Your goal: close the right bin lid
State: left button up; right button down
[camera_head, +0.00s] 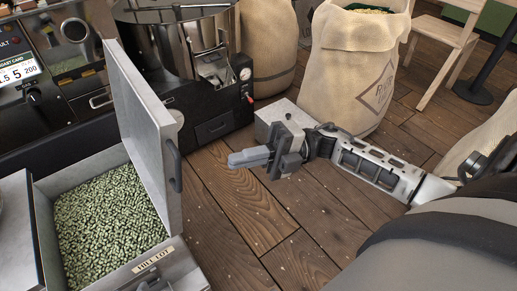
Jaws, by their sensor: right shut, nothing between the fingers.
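The right bin (38,233) is a grey metal box full of green beans, with a label reading "HILL LOT" on its front rim. Its grey lid (140,120) stands open, roughly upright along the right side of the bin. A dark handle (175,166) sits on the lid's outer face, toward the right. My right gripper (236,160) is shut and empty. It points left toward the handle, to the right of the lid and apart from it. My left gripper is out of view.
A roasting machine (205,130) with a steel drum stands behind the lid. Burlap sacks (350,70) stand at the back, with a wooden chair (450,40) at the upper right. Another grey surface (14,235) borders the bin at the left. Wooden floor is open between lid and gripper.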

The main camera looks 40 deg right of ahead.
jog(key=x, duration=0.8)
